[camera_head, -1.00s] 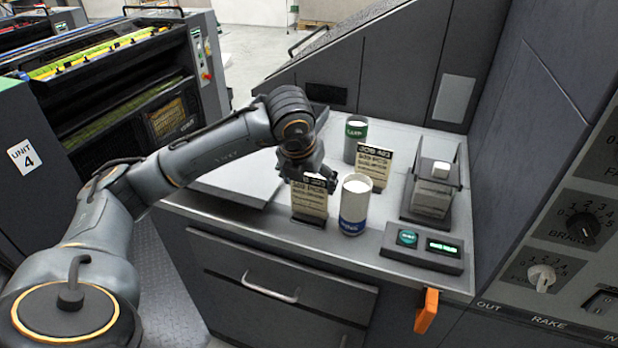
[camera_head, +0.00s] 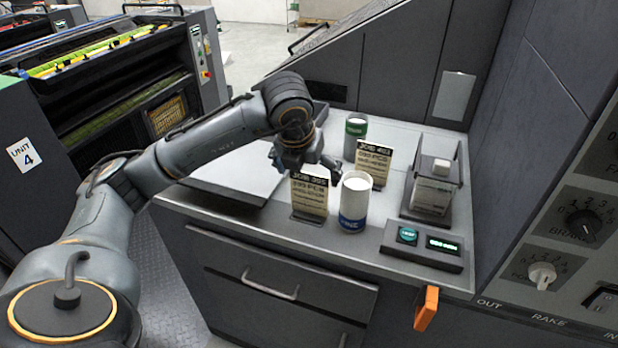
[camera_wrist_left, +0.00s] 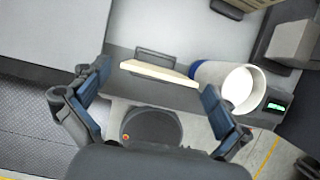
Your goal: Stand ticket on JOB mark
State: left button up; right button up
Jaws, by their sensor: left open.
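A cream ticket with a dark header reading JOB and a number (camera_head: 309,194) stands upright in a small dark holder near the counter's front edge. It also shows edge-on from above in the left wrist view (camera_wrist_left: 160,73). My left gripper (camera_head: 308,172) is open just behind and above it. In the wrist view its fingers (camera_wrist_left: 157,80) are spread to either side of the ticket's top edge, apart from it. No JOB mark on the counter can be made out; the ticket's base may cover it. My right gripper is not in view.
A white can with a blue band (camera_head: 354,203) stands close to the ticket's right. A second JOB ticket (camera_head: 373,163) and a green can (camera_head: 354,138) stand behind. A pale flat plate (camera_head: 232,178) lies left.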

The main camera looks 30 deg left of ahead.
pick_arm(q)
jog(key=v, duration=1)
